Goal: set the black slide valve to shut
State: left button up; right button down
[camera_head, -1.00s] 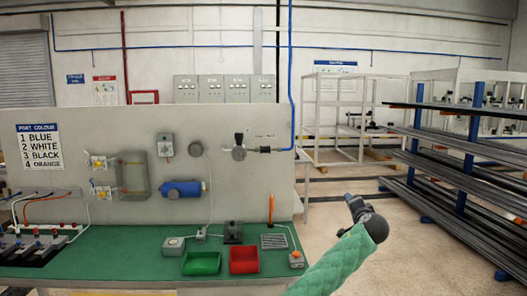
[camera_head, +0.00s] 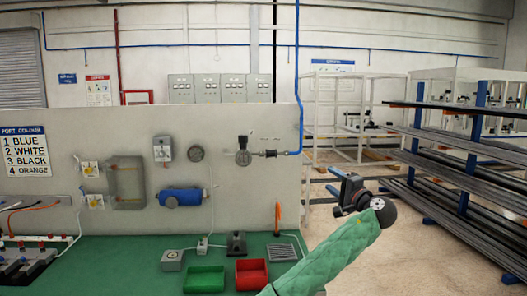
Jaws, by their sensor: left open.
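A small dark inline fitting (camera_head: 269,153), which looks like the black slide valve, sits on the grey wall panel between a round unit with a black knob (camera_head: 243,150) and the blue pipe (camera_head: 299,110). It is too small to tell its setting. My left gripper (camera_head: 340,180) is in front of the floor, right of the panel's edge, below and to the right of the fitting. It is open, empty and apart from the panel. The green-sleeved arm reaches up to it from the bottom of the view. My right gripper is not in view.
The green bench (camera_head: 130,250) carries a green tray (camera_head: 204,280), a red tray (camera_head: 251,274) and an orange upright piece (camera_head: 278,217). A blue cylinder (camera_head: 182,196) and a gauge (camera_head: 196,153) are on the panel. A bar rack (camera_head: 460,160) stands at the right, with clear floor before it.

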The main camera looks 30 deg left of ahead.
aim_at(269, 154)
jog(key=i+j, duration=0.15)
jog(key=j, duration=0.2)
jog(key=i+j, duration=0.15)
jog(key=j, duration=0.2)
jog(key=i+j, duration=0.15)
jog(key=j, duration=0.2)
jog(key=i+j, duration=0.15)
jog(key=j, duration=0.2)
